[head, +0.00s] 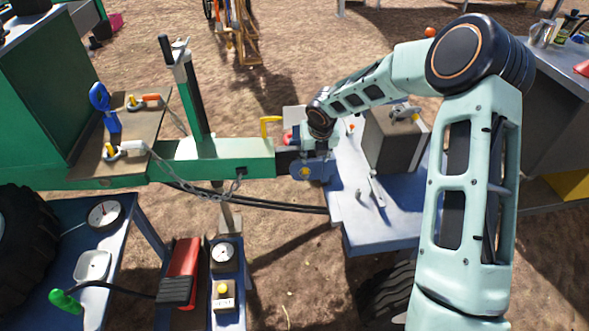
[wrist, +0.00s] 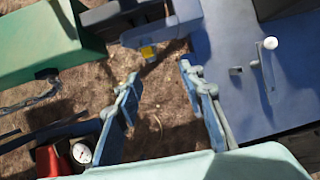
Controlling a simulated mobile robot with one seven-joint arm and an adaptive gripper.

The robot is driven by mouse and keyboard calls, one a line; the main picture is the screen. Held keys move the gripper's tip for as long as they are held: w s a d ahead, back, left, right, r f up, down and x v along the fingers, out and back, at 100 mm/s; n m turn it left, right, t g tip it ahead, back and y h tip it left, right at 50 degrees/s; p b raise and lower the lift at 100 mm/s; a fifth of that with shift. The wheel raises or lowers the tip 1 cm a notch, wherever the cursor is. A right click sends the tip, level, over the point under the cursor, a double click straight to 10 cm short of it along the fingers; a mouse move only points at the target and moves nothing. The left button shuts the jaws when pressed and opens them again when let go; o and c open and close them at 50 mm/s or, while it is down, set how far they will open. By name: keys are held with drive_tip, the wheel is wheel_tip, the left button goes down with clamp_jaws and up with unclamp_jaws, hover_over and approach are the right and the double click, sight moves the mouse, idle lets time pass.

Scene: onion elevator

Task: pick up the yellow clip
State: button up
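A yellow bent piece (head: 270,126) stands up from the end of the green beam in the head view, just left of my gripper. A small yellow patch (head: 305,172) shows on the blue-grey coupler at the beam's end. It also shows in the wrist view (wrist: 148,52), ahead of and left of the fingertips. I cannot tell which of these is the yellow clip. My gripper (wrist: 160,73) is open and empty, with bare ground between its two fingers. In the head view the wrist hangs above the coupler area and the fingers are hard to make out.
The green beam (head: 215,160) carries an upright jack post (head: 190,90) and a chain. A blue platform (head: 385,225) with a grey box (head: 390,140) lies to the right. Gauges and a red part (head: 182,270) stand at the lower left. Brown ground is open behind.

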sight(306, 171)
drive_tip(key=shift+y, duration=0.3)
drive_tip(key=shift+a+b+x, duration=0.25)
drive_tip(key=shift+b+x, duration=0.3)
drive_tip(key=shift+x, duration=1.4)
drive_tip(key=shift+a+b+x, duration=0.3)
drive_tip(key=shift+b+x, duration=0.3)
drive_tip(key=shift+x, duration=1.35)
drive_tip(key=shift+a+b+x, duration=0.25)
drive_tip(key=shift+b+x, duration=0.3)
drive_tip(key=shift+x, duration=1.35)
clamp_jaws()
